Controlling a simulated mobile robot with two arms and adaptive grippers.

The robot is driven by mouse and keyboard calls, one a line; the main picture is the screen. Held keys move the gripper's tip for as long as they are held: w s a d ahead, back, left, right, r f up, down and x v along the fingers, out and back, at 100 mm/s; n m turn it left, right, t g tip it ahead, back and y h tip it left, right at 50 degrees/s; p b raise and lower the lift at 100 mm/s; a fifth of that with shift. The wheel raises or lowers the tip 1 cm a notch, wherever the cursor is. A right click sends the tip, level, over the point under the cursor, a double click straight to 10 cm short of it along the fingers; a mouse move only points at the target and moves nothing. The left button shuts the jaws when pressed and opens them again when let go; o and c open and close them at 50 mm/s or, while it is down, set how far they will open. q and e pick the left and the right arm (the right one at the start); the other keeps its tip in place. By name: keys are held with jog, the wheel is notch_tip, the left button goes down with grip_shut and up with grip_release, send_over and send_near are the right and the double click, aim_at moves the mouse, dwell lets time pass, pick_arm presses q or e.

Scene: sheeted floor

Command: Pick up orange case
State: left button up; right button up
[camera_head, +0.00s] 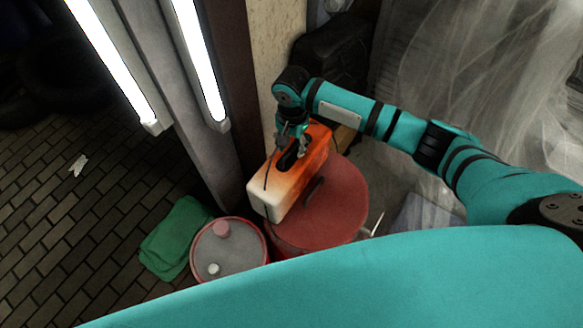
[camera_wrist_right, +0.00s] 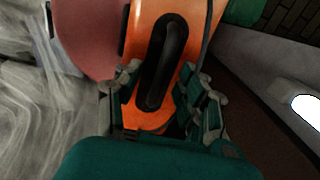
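The orange case (camera_head: 296,178) has a whitish near end and a black handle on its upper side. It appears to rest on the red drum (camera_head: 340,205). My right gripper (camera_head: 291,138) is over the far part of the case, at the handle. In the right wrist view the orange case (camera_wrist_right: 198,22) fills the upper middle, with its black handle (camera_wrist_right: 165,60) running lengthwise. The right gripper (camera_wrist_right: 165,88) is open, with its fingers apart on either side of the handle; whether they touch it cannot be told. My left gripper is in no view.
A smaller red-rimmed drum (camera_head: 230,250) stands to the left of the large one. A green cloth (camera_head: 176,238) lies on the brick floor. A dark post with light tubes (camera_head: 200,60) stands close by on the left. Translucent sheeting (camera_head: 450,80) hangs at the right.

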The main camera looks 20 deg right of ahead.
jog(key=shift+a+f, duration=0.1)
jog(key=shift+f, duration=0.6)
grip_shut()
